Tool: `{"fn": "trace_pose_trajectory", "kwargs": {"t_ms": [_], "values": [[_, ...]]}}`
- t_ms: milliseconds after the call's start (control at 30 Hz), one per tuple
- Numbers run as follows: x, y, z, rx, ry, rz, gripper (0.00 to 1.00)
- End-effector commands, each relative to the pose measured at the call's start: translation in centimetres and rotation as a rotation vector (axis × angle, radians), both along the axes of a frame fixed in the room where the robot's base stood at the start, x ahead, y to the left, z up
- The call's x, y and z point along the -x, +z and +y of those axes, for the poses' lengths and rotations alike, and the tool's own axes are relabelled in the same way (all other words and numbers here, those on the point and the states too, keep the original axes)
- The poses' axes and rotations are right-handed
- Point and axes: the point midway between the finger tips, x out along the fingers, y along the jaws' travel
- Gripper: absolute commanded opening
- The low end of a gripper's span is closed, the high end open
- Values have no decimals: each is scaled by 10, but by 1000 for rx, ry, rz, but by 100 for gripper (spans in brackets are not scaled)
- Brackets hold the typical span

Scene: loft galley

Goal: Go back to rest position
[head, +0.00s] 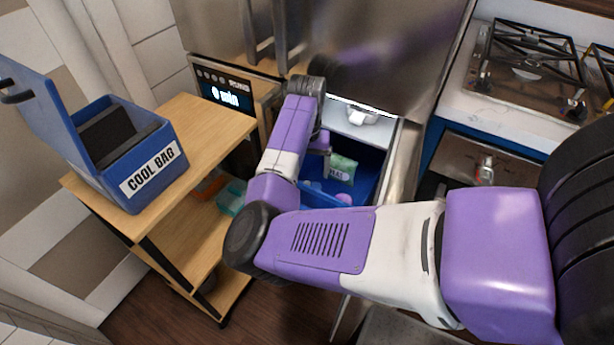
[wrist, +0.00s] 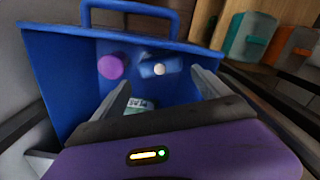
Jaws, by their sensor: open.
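My gripper (wrist: 165,90) is open in the wrist view, with its two grey fingers apart over a blue bin (wrist: 62,75). A green packet (wrist: 139,106) shows between and beyond the fingers, partly hidden by my gripper's body; I cannot tell whether anything touches it. In the head view the packet (head: 343,168) lies in the blue bin (head: 367,180) inside an open steel appliance. My arm reaches in from the right and bends upward, and my fingers are mostly hidden there.
The bin also holds a purple round thing (wrist: 111,67) and a blue piece with a white ball (wrist: 160,69). An open blue cool bag (head: 118,160) stands on a wooden cart (head: 200,140) at left. The steel door (head: 405,160) stands close to my arm. A hob (head: 530,60) is at right.

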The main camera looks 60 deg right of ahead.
Motion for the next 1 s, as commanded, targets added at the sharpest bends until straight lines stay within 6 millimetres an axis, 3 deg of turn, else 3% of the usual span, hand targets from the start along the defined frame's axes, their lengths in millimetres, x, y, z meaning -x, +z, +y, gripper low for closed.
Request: {"fn": "trace_pose_trajectory", "kwargs": {"t_ms": [167,767,867,1000], "values": [[0,9,0,-1,0,0,86],[0,9,0,2,1,0,86],[4,11,-9,42,5,3,86],[15,23,-44,218,38,7,86]]}}
